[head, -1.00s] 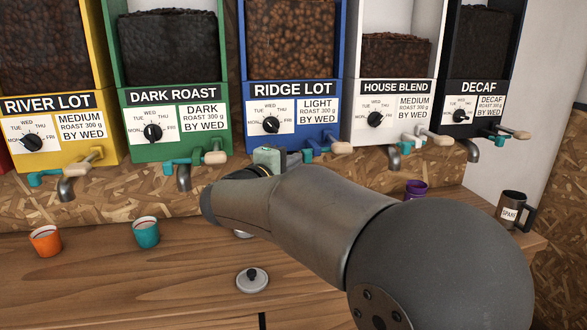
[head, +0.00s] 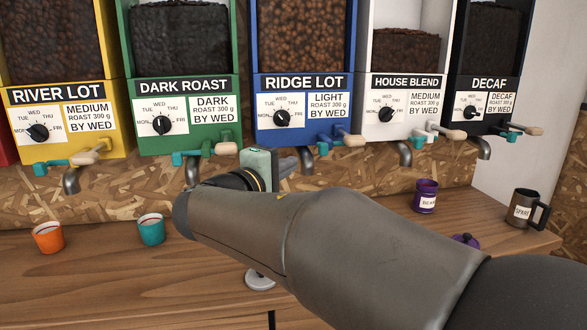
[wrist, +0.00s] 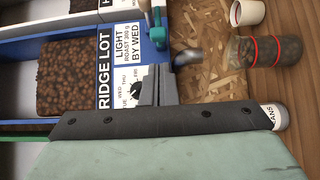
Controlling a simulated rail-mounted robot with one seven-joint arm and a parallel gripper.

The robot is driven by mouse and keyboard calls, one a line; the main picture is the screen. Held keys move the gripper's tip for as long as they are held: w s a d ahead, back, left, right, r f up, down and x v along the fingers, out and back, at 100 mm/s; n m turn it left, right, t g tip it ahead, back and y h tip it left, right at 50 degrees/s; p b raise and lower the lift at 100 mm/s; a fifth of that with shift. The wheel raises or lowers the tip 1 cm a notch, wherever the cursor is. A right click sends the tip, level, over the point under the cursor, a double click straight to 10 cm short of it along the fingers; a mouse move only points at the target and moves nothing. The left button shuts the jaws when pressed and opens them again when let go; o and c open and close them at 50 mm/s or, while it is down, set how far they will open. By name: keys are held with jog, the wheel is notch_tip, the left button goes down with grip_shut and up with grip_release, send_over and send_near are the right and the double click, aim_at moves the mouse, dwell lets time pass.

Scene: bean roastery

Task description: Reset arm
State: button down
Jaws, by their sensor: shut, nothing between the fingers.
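My gripper (head: 287,168) is in the middle of the head view, in front of the blue Ridge Lot dispenser (head: 300,82), just below its dial panel. My arm reaches to it from the lower right. In the wrist view my gripper (wrist: 158,85) is shut with nothing held. Its fingers lie in front of the Ridge Lot dial (wrist: 134,89) there. I cannot tell whether they touch the dispenser.
Yellow, green, white and black dispensers flank the blue one, with taps and spouts jutting out. On the bench stand an orange cup (head: 48,237), a teal cup (head: 151,229), a purple canister (head: 426,196) and a dark mug (head: 524,208). A banded jar (wrist: 257,51) shows in the wrist view.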

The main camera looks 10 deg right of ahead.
jog(key=shift+v, duration=0.8)
